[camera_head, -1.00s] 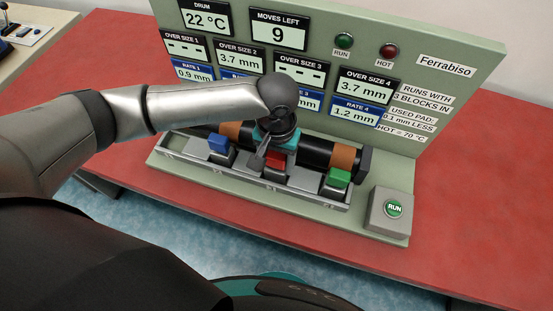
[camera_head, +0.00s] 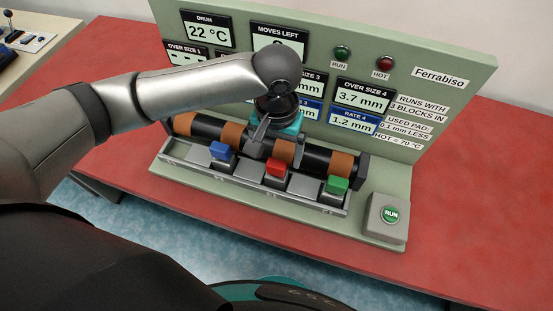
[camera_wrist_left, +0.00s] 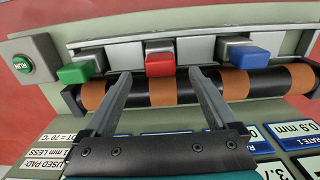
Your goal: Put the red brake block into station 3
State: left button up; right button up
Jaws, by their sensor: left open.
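The red brake block (camera_head: 276,169) sits in the grey rail in front of the drum, lined up with the third brown band from the left. It also shows in the left wrist view (camera_wrist_left: 160,64), beyond the fingertips and in line with the gap between them. My left gripper (camera_wrist_left: 162,82) is open and empty, above the drum and on the panel side of the red block. In the head view the gripper (camera_head: 261,136) is partly hidden by its own wrist. My right gripper is in neither view.
A blue block (camera_head: 220,151) and a green block (camera_head: 338,185) sit in the rail to either side. The banded drum (camera_head: 320,158) runs behind them, before the upright display panel (camera_head: 430,120). A RUN button box (camera_head: 387,217) stands at the right. The red table is clear beyond it.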

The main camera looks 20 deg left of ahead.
pick_arm(q)
jog(key=shift+r+p, duration=0.4)
jog(key=shift+r, duration=2)
jog(key=shift+d+f, duration=0.1)
